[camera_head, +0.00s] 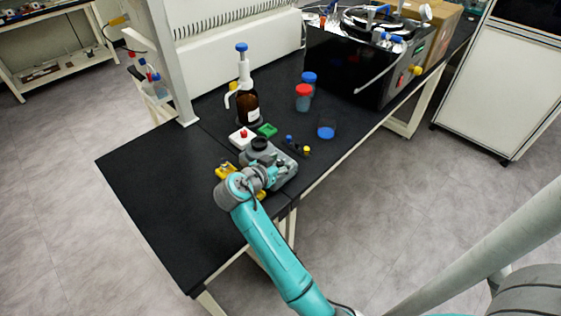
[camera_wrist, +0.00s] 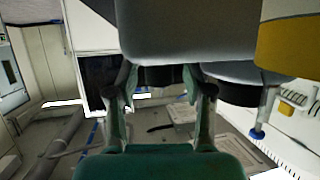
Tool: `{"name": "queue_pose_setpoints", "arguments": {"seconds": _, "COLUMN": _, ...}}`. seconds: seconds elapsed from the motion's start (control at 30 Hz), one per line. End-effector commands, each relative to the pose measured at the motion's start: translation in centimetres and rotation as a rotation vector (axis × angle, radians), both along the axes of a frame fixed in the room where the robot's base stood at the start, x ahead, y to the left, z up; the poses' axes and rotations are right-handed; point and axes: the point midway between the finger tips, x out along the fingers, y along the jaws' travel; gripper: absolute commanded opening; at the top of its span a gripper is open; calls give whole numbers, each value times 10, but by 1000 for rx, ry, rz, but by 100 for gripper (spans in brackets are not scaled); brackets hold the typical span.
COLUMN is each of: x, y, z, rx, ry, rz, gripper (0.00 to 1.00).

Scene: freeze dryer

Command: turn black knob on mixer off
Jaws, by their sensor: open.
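The mixer (camera_head: 282,166) is a small grey device with a black round cup on top, standing on the black bench near its front edge. In the wrist view its grey body (camera_wrist: 190,28) fills the top middle. A dark part (camera_wrist: 158,76) under that body shows between my fingers and may be the black knob; I cannot tell its setting. In the head view the knob is hidden by my arm. My gripper (camera_wrist: 158,92) is open, its two fingers on either side of the dark part. I cannot tell if they touch it.
A yellow object (camera_head: 227,170) lies just left of the mixer. A white piece with a red top (camera_head: 241,138), a green block (camera_head: 267,130) and a brown pump bottle (camera_head: 246,104) stand behind. The bench's left end (camera_head: 150,190) is clear.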

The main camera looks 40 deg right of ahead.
Motion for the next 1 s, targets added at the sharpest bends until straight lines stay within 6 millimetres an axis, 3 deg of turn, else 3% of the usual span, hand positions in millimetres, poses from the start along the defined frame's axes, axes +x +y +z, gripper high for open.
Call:
{"name": "queue_pose_setpoints", "arguments": {"seconds": 0.23, "x": 0, "y": -1, "z": 0, "rx": 0, "ry": 0, "rz": 0, "gripper": 51}}
{"name": "queue_pose_setpoints", "arguments": {"seconds": 0.43, "x": 0, "y": -1, "z": 0, "rx": 0, "ry": 0, "rz": 0, "gripper": 4}}
{"name": "queue_pose_setpoints", "arguments": {"seconds": 0.47, "x": 0, "y": -1, "z": 0, "rx": 0, "ry": 0, "rz": 0, "gripper": 0}}
{"name": "queue_pose_setpoints", "arguments": {"seconds": 1.0, "x": -2, "y": -2, "z": -1, "rx": 0, "ry": 0, "rz": 117, "gripper": 0}}
